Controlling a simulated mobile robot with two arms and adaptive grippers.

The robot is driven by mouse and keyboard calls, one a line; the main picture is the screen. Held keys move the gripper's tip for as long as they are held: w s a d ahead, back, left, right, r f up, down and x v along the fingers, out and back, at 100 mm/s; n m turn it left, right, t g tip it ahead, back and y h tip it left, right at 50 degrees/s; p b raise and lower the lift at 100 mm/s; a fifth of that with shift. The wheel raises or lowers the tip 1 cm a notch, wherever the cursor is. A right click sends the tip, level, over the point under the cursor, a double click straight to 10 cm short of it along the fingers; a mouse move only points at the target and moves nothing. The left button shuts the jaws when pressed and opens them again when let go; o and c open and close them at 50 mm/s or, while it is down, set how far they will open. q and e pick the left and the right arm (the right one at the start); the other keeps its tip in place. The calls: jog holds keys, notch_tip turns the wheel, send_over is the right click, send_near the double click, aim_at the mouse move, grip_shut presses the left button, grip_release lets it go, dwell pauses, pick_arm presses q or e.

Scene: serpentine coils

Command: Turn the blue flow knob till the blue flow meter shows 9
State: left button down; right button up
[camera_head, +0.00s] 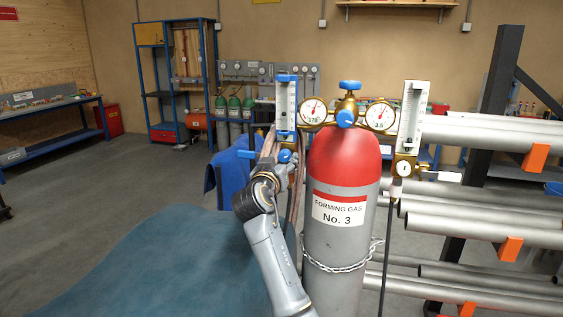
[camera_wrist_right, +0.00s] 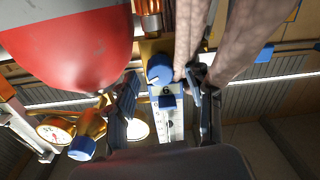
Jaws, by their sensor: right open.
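The blue flow meter (camera_head: 287,103) stands upright left of the red-topped cylinder, with its blue flow knob (camera_head: 285,156) at its lower end. The float level is too small to read. In the right wrist view, which is upside down, the blue knob (camera_wrist_right: 160,69) sits beside a small window (camera_wrist_right: 166,91). Its digit looks like a 6 as pictured, so a 9 if turned upright, but I cannot be sure. My right gripper (camera_head: 290,168) is at the knob. In the wrist view its open fingers (camera_wrist_right: 161,82) stand either side of the knob, apparently apart from it. My left gripper is out of view.
The forming gas cylinder (camera_head: 336,215) stands close right of my right arm. Two round gauges (camera_head: 313,112) and a white-scaled flow meter (camera_head: 412,115) share its top. Hoses (camera_wrist_right: 232,40) hang close by the knob.

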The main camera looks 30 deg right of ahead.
jog(key=shift+a, duration=0.1)
jog(key=v, duration=1.2)
